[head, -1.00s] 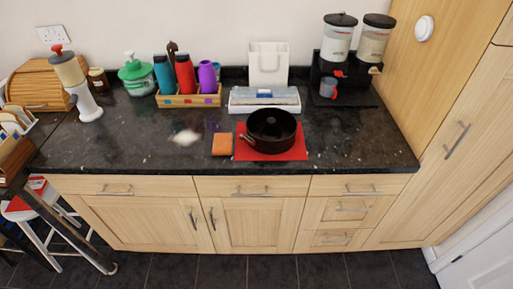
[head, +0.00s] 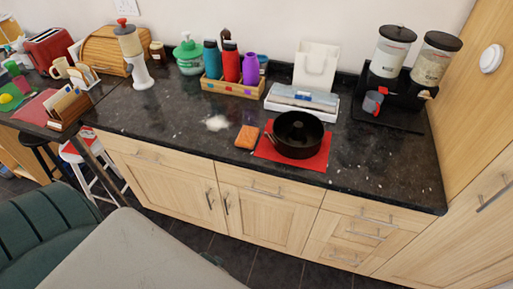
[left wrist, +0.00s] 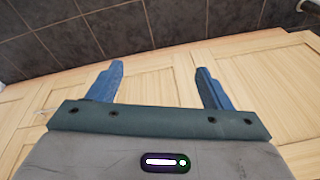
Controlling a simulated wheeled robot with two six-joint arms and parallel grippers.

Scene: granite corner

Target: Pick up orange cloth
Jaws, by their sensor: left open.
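The orange cloth (head: 247,136) lies folded on the black granite counter (head: 170,128) in the head view. It is just left of the red mat (head: 272,153) that bears a black pan (head: 298,132). My left gripper (left wrist: 158,82) shows in the left wrist view, its two blue fingers apart with nothing between them. Pale wooden cabinet fronts and dark floor tiles lie beyond the fingers there. The cloth is not in the left wrist view. My right gripper is in neither view.
A wooden rack of bottles (head: 234,86) and a white tray (head: 302,101) stand behind the cloth. A cereal dispenser (head: 389,75) is at the right. A green chair (head: 45,232) and stools (head: 85,160) are at the lower left. Counter left of the cloth is mostly clear.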

